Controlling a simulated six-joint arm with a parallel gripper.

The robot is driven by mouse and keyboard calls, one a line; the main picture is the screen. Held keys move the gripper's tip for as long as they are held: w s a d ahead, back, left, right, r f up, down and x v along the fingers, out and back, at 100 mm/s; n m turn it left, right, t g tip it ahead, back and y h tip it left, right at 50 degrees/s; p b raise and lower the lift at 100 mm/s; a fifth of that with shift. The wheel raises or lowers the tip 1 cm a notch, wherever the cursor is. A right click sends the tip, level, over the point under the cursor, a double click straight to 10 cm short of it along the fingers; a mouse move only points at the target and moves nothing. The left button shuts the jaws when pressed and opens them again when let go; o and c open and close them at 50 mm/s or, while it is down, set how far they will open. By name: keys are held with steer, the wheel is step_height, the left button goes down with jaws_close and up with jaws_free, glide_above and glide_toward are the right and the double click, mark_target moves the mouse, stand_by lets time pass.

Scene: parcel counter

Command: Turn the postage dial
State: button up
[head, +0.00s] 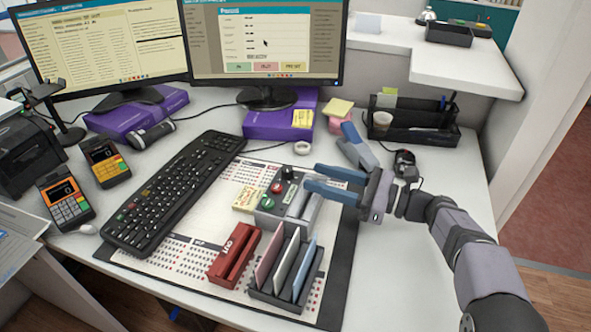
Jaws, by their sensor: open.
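A small grey control box (268,215) lies on the desk mat near the middle of the head view. At its far end is a black knob (287,174), which looks like the postage dial. A red button (277,188) and a green button (266,203) sit on the box nearer to me. My gripper (329,157) reaches in from the right with its blue fingers spread open and empty. The fingers are just right of the knob and appear apart from it. Any markings on the knob are too small to read.
A red holder (233,256) and a black rack (287,290) with upright cards stand in front of the box. A keyboard (176,190) lies to the left. A tape roll (302,148) and a purple box (270,124) are behind. The right desk edge is mostly clear.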

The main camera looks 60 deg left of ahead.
mark_target(292, 172)
steer(key=shift+x, duration=3.35)
jaws_close()
steer(key=m+t+y+b, duration=0.1)
steer(key=b, duration=0.2)
steer(key=shift+s+f+b, duration=0.1)
steer(key=shift+f+b, duration=0.1)
steer(key=shift+b, duration=0.15)
steer(key=shift+t+b, duration=0.4)
steer(key=shift+b, duration=0.15)
steer(key=t+b, duration=0.1)
steer(key=m+t+y+b, duration=0.1)
steer(key=b, duration=0.1)
steer(key=shift+s+d+r+m, duration=0.1)
steer(key=shift+s+r+m, duration=0.05)
steer(key=shift+m, duration=0.15)
